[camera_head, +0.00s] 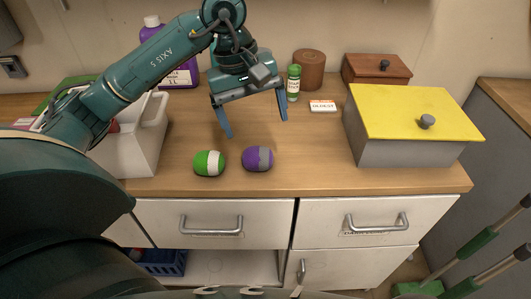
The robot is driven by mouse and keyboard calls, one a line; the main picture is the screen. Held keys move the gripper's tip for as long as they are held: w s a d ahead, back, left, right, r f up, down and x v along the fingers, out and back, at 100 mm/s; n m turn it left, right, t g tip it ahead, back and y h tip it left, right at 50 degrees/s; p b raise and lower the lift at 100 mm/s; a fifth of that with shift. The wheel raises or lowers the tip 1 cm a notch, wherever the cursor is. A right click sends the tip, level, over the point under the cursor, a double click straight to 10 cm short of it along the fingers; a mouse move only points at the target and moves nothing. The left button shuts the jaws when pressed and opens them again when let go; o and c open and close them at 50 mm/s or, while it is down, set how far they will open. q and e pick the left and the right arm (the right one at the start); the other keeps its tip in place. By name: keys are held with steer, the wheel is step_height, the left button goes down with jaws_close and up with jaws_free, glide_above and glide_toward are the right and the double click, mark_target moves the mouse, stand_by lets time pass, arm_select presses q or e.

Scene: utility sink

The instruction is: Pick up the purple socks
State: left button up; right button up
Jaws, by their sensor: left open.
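The purple socks (251,160) are a rolled ball with a grey band, lying on the wooden counter near its front edge. A green rolled ball with a white band (209,163) lies just left of them, with a small gap between. My left gripper (257,128) is open and empty, its two blue fingers pointing down above and behind the two balls. It does not touch the purple socks. My right gripper is not in view.
A grey box with a yellow lid (415,113) stands on the right of the counter (310,170). A white bin (145,145) stands left. Behind are a purple bottle (152,28), a green-capped bottle (293,83), a brown cylinder (309,69) and a wooden box (377,68).

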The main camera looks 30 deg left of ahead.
arm_select(q)
steer(key=a+y, duration=0.1)
steer(key=a, duration=0.1)
glide_above(256, 150)
steer(key=f, duration=0.6)
steer(key=shift+s+a, duration=0.35)
steer(key=shift+w+d+f+p, duration=0.1)
steer(key=shift+w+f+p, duration=0.05)
steer(key=shift+f, duration=0.85)
steer(key=shift+w+d+f+p, duration=0.1)
steer(key=shift+f, duration=0.95)
steer(key=shift+w+d+f+p, duration=0.1)
steer(key=shift+w+f+p, duration=0.05)
steer(key=shift+f, duration=0.85)
steer(key=shift+c, duration=0.2)
steer(key=c, duration=1)
